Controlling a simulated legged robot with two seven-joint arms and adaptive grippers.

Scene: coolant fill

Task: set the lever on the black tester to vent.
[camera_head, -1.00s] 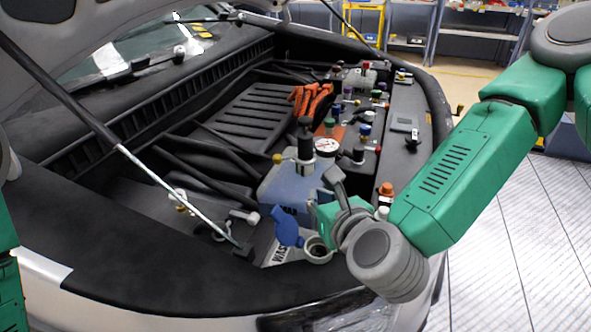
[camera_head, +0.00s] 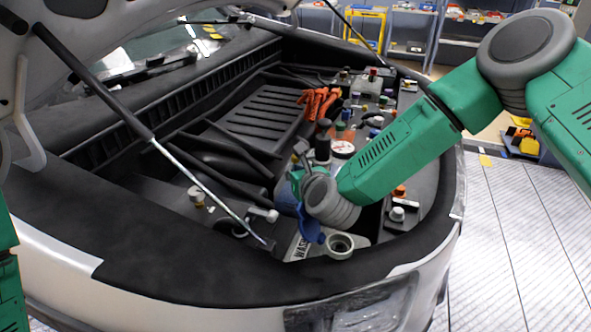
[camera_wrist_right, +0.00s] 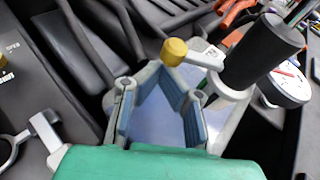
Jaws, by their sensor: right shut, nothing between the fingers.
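The black tester (camera_head: 323,143) stands upright on the coolant tank, with a round white gauge (camera_head: 343,149) beside it. The right wrist view shows its black cylinder (camera_wrist_right: 264,52), the gauge (camera_wrist_right: 286,88) and a pale lever (camera_wrist_right: 207,55) ending in a yellow knob (camera_wrist_right: 174,52). My right gripper (camera_head: 301,151) is left of the tester. In the right wrist view its fingertips (camera_wrist_right: 163,71) are shut, with nothing between them, close to the knob; contact cannot be told. In the head view the gripper and wrist hide the lever. My left gripper is out of view.
A blue cap (camera_head: 309,226) and an open washer filler neck (camera_head: 340,245) lie below my right wrist. A hood strut (camera_head: 190,178) crosses the left side. Orange cables (camera_head: 318,102) and several coloured caps lie farther back.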

